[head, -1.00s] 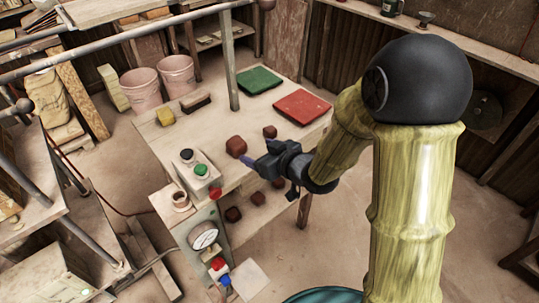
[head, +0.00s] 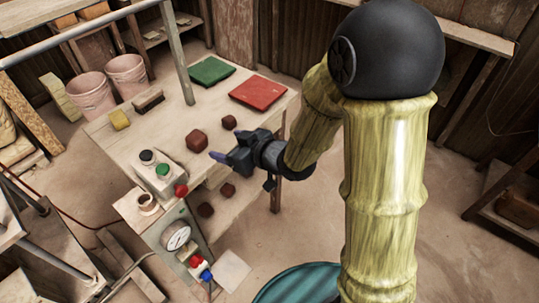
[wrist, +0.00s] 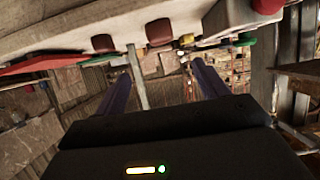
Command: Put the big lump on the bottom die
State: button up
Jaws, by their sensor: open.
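The big lump (head: 196,141) is a dark red-brown block on the wooden table, left of a smaller lump (head: 229,122). My gripper (head: 219,154) is open and empty, just right of and below the big lump in the head view, apart from it. In the wrist view my open fingers (wrist: 160,76) reach toward the table edge, with the big lump (wrist: 160,32) and the small lump (wrist: 103,43) beyond.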

jog(key=shift+d, duration=0.1)
jog(key=d+f+m+h, duration=0.3)
jog(key=d+m+h, duration=0.35)
jog(key=d, duration=0.85)
jog(key=s+d+m+g+h, duration=0.3)
jog(key=s+d, duration=0.4)
jog(key=s, duration=0.4)
jog(key=g+h, duration=0.1)
jog(key=g, duration=0.1)
jog(key=shift+s+d+m+g, duration=0.3)
jog(key=shift+d+m+g, duration=0.05)
jog(key=shift+d+g, duration=0.05)
jog(key=shift+o, duration=0.4)
jog(key=shift+f, duration=0.1)
